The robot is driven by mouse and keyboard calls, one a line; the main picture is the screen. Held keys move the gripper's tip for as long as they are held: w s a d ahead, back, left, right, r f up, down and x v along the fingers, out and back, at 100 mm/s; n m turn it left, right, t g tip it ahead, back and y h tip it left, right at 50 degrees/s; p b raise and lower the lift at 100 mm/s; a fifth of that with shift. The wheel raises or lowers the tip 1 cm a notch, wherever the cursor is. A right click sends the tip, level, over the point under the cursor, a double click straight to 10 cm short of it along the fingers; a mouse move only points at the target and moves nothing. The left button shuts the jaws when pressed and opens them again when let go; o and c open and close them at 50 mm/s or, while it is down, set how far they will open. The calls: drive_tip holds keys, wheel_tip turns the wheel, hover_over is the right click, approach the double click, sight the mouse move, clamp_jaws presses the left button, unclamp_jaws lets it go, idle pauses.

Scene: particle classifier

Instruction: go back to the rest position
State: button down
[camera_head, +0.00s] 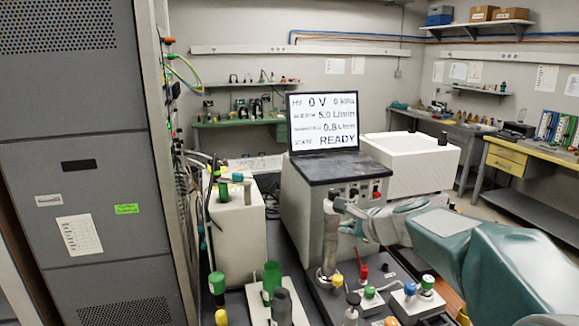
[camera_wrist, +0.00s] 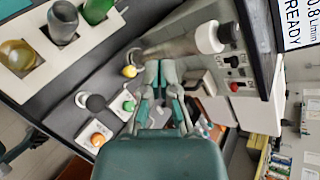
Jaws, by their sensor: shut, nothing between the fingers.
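My gripper (camera_wrist: 158,72) is shut and empty in the wrist view, its two fingers side by side above the bench equipment. In the head view my teal arm reaches in from the right, with its grey end close to the upright metal column (camera_head: 330,240) of the classifier. I cannot tell there whether it touches the column. The column also shows in the wrist view (camera_wrist: 175,45), beyond the fingertips. The classifier unit (camera_head: 330,190) carries a screen (camera_head: 323,122) reading 0 V, 5.0 and 0.8 L/min, and READY.
Valves with green (camera_head: 428,282), blue and yellow knobs stand on the bench below my arm. A holder with a green vial (camera_head: 271,277) is at front left. A white open box (camera_head: 410,162) stands behind my arm. A tall grey cabinet (camera_head: 80,170) fills the left.

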drive_tip(key=s+a+f+n+g+h, duration=0.1)
drive_tip(key=s+n+g, duration=0.1)
drive_tip(key=s+n, duration=0.55)
drive_tip(key=s+a+f+n+g+h, duration=0.1)
drive_tip(key=s+n, duration=0.3)
drive_tip(key=s, duration=0.7)
drive_tip(key=s+d+f+n+h, duration=0.2)
drive_tip(key=s+n, duration=0.2)
drive_tip(key=s, duration=0.2)
drive_tip(key=s+d+f+n+g+h, duration=0.1)
drive_tip(key=s+d+f+n, duration=0.1)
drive_tip(key=s+n, duration=0.2)
drive_tip(key=s, duration=0.3)
drive_tip(key=shift+s+f+g+h, duration=0.2)
drive_tip(key=shift+s+g+h, duration=0.1)
drive_tip(key=shift+h, duration=0.1)
